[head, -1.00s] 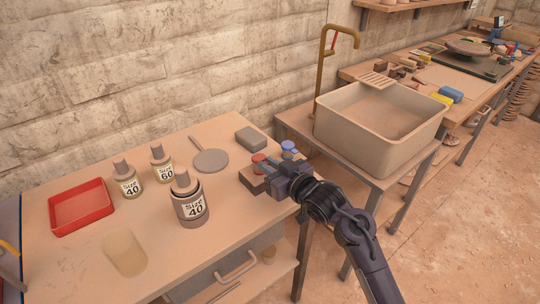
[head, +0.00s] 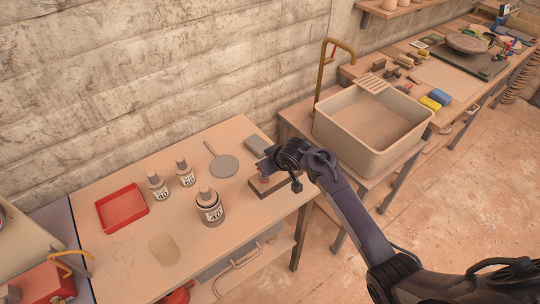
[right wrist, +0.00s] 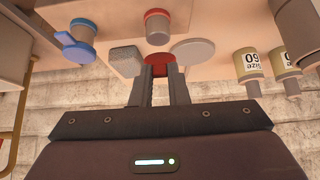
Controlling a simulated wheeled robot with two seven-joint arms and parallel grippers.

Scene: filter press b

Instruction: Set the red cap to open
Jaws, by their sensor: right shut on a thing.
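My right gripper (right wrist: 160,72) is shut on a red piece, which I take to be part of the red cap (right wrist: 159,60), in the right wrist view. Beyond it is a grey cylinder with a red band (right wrist: 158,28). A blue cap (right wrist: 72,45) with a lever sits to its left. In the head view my right gripper (head: 267,168) is over the small dark block (head: 268,192) at the table's right end. A little red shows under the gripper; the rest of the cap is hidden by it. My left gripper is not in view.
On the table (head: 130,255) are a red tray (head: 122,208), labelled bottles (head: 158,188), a bigger labelled jar (head: 209,212), a round grey disc with a handle (head: 224,165) and a grey block (head: 259,146). A sink (head: 372,130) stands to the right. The table's front left is mostly clear.

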